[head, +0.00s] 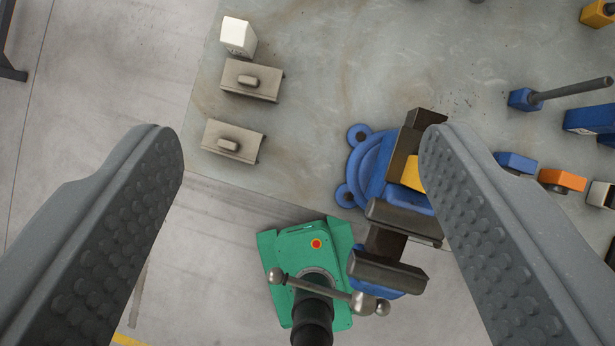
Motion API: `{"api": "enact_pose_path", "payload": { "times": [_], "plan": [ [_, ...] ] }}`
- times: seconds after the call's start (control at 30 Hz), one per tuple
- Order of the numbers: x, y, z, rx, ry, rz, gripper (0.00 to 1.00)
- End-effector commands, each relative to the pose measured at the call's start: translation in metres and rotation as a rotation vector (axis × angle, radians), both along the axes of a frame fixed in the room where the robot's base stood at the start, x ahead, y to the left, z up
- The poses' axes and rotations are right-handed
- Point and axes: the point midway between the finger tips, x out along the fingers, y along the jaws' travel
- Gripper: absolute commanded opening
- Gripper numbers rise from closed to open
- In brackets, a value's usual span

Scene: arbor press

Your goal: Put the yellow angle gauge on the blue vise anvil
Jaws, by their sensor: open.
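A yellow piece (412,175), which looks like the yellow angle gauge, sits on the rear part of the blue vise (372,165), beside the dark anvil block (400,143). My right finger covers part of it, so its full shape and exact contact are hidden. The vise is bolted at the bench edge, with its dark jaws (390,270) towards the bottom of the picture. My gripper (300,150) is wide open, with nothing between its fingers. Its right finger overlaps the vise in the picture; its left finger is over the floor.
Two grey-brown blocks with knobs (251,80) and a white block (238,36) lie on the grey bench (330,70). Blue and orange (562,180) blocks stand at the right.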

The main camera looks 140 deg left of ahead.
Motion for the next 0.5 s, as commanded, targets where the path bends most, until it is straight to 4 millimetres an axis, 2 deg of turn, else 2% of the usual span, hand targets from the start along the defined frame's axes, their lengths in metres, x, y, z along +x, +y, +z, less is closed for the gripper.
{"api": "enact_pose_path", "payload": {
  "times": [0.03, 0.17, 0.3, 0.4, 0.5],
  "plan": [
    [-0.004, 0.019, 0.023, -0.019, -0.062, 0.028, 0.65],
    [-0.014, 0.061, 0.079, -0.056, -0.225, 0.087, 0.65],
    [-0.036, 0.103, 0.134, -0.09, -0.393, 0.141, 0.65],
    [-0.056, 0.13, 0.171, -0.11, -0.509, 0.172, 0.65],
    [-0.076, 0.146, 0.2, -0.124, -0.608, 0.195, 0.65]
  ]
}}
